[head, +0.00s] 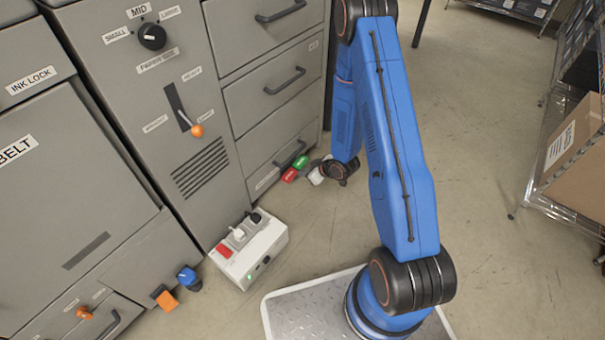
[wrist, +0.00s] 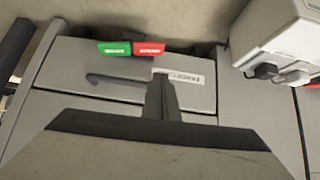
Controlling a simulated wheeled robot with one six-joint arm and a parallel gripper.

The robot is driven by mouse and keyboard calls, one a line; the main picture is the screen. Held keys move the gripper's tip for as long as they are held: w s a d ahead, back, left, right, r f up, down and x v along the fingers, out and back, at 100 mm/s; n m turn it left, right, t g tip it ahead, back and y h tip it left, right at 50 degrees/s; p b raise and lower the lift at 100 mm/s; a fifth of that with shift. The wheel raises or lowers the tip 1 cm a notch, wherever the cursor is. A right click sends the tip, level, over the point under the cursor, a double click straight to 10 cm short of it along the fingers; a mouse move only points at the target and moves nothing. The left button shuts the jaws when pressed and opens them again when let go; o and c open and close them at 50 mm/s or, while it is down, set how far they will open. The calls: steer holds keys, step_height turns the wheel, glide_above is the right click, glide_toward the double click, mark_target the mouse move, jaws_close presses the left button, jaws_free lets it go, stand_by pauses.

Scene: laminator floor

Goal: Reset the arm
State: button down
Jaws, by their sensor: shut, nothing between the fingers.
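My blue arm (head: 395,130) rises from its base at the lower right of the head view and folds over, its far end hanging low in front of the grey drawer cabinet. My gripper (wrist: 162,84) shows in the wrist view as dark fingers closed together, with nothing between them. Behind the fingertips is a drawer front with a dark bar handle (wrist: 112,80) and a white label (wrist: 182,77). I cannot tell the gap between fingertips and drawer. In the head view the fingers are too small and partly hidden to make out.
Green (head: 301,162) and red (head: 289,175) tags sit by the lowest drawer, near my arm's end. A white switch box (head: 248,250) stands on the floor beside the cabinet. A rack with a cardboard box (head: 575,150) is at right.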

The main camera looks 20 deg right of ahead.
stand_by(0.4)
steer(key=w+d+r+m+h, duration=0.1)
steer(key=d+r+h, duration=0.15)
steer(key=r, duration=0.55)
steer(key=w+d+r+h, duration=0.1)
steer(key=d+r, duration=0.2)
steer(key=r, duration=0.6)
steer(key=s+d+r+m+h, duration=0.15)
steer(key=s+r, duration=0.25)
steer(key=r, duration=0.4)
steer(key=s+d+r+m+h, duration=0.15)
steer(key=s+r, duration=0.25)
steer(key=r, duration=0.4)
steer(key=s+a+r+m+g, duration=0.1)
steer(key=s+r, duration=0.4)
steer(key=s, duration=0.5)
steer(key=s+a+r+m+y, duration=0.1)
steer(key=s+r, duration=0.5)
steer(key=s, duration=0.4)
steer(key=s+r+m+g, duration=0.1)
steer(key=s+r, duration=0.4)
steer(key=s, duration=0.5)
steer(key=shift+s+a+r+g, duration=0.2)
steer(key=shift+a+r+g, duration=0.1)
steer(key=shift+a, duration=0.1)
